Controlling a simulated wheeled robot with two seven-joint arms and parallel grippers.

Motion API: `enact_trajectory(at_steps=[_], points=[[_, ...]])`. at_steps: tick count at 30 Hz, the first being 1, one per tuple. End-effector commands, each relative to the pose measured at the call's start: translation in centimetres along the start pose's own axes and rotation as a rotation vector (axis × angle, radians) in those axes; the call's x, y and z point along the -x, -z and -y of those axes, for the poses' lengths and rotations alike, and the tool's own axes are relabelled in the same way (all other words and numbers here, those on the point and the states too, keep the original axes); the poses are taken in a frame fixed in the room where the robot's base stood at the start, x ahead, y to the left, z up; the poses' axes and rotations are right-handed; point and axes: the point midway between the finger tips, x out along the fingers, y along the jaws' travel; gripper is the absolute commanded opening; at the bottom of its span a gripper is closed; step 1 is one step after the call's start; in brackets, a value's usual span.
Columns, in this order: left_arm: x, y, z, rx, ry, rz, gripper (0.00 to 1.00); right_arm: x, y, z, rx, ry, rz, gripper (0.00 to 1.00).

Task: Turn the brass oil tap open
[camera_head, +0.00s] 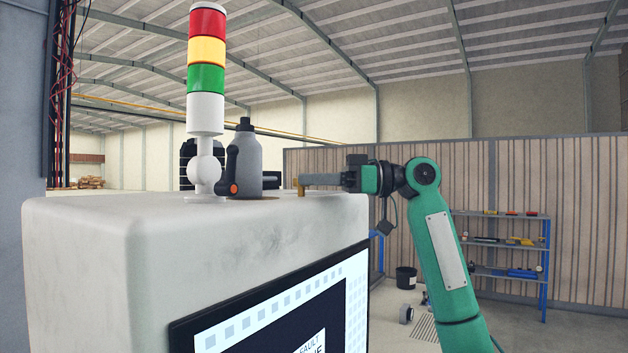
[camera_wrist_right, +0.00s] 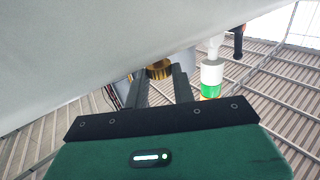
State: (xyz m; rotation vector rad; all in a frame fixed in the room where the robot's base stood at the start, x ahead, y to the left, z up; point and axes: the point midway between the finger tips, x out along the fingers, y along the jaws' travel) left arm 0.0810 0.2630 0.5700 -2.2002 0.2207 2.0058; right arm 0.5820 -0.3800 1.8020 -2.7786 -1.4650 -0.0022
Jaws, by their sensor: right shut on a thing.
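The brass tap (camera_head: 300,188) is a small golden piece at the top right edge of the pale cabinet. My right gripper (camera_head: 304,180) reaches it from the right, with its fingers level at the brass piece. In the right wrist view the brass part (camera_wrist_right: 158,69) shows between the tips of my right gripper (camera_wrist_right: 160,78), which is shut on it. The fingers hide part of the tap, and I cannot tell how far it is turned. My left gripper is not in view.
On the pale cabinet (camera_head: 75,230) stand a grey bottle (camera_head: 246,160) and a signal tower (camera_head: 206,78) with red, yellow and green bands, both left of the tap. A screen (camera_head: 285,315) is on the cabinet's front. A blue shelf (camera_head: 505,245) stands far right.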

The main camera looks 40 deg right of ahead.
Motion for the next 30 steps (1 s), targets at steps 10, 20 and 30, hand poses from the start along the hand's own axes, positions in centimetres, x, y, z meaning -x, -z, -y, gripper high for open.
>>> enact_trajectory(at_steps=[10, 20, 30], points=[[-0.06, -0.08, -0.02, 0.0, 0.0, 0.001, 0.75, -0.13, 0.2, -0.7, -0.002, 0.289, -0.005, 0.03], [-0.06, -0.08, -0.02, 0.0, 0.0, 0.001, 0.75, -0.23, 0.12, -1.04, -0.001, 0.442, -0.002, 0.03], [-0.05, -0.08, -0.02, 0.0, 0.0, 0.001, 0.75, -0.27, 0.06, -1.12, 0.0, 0.48, 0.0, 0.03]])
